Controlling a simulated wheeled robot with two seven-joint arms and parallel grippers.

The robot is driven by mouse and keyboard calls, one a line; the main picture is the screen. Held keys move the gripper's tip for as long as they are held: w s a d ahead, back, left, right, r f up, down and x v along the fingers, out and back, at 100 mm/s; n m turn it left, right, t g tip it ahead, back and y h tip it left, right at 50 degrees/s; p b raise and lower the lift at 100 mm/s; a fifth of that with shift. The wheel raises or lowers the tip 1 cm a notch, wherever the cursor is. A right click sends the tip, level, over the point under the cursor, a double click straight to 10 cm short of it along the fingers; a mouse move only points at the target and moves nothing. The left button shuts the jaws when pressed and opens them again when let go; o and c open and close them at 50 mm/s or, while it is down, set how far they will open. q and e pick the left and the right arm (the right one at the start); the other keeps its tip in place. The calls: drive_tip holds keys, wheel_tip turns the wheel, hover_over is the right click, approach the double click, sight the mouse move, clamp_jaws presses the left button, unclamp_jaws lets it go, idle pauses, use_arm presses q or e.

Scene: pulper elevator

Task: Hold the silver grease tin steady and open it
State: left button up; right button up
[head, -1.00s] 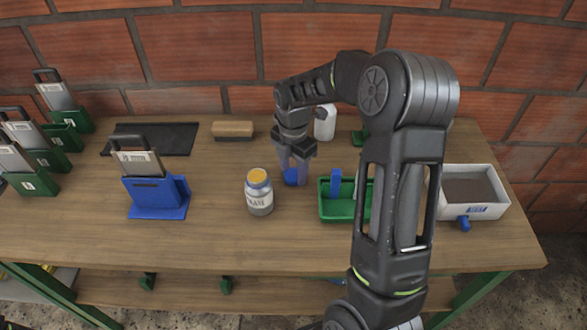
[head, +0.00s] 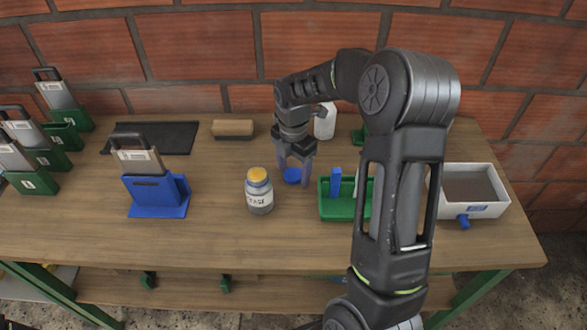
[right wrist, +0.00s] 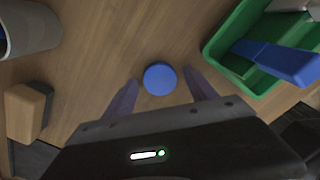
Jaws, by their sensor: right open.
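The silver grease tin (head: 260,203) stands upright near the middle of the bench, with a lettered label, a blue band and a rounded yellow top; I cannot tell whether the yellow is a cap or grease. A grey round body, probably the tin (right wrist: 28,28), shows partly at the upper left of the right wrist view. A round blue lid-like disc (head: 292,175) lies on the bench right of the tin; it also shows in the right wrist view (right wrist: 160,78). My right gripper (head: 294,178) is open, its fingers apart on either side of the disc. My left gripper is not in view.
A green tray (head: 340,210) with a blue item stands right of the disc. A wooden block brush (head: 233,128) and a white bottle (head: 325,122) are behind. A blue stand (head: 157,195) is at left, a white box (head: 470,188) at right. The front bench strip is clear.

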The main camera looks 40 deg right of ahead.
sight(294, 174)
wheel_tip(294, 174, up, 12)
drive_tip(key=b, duration=0.1)
drive_tip(key=shift+f, duration=0.15)
idle(1.0)
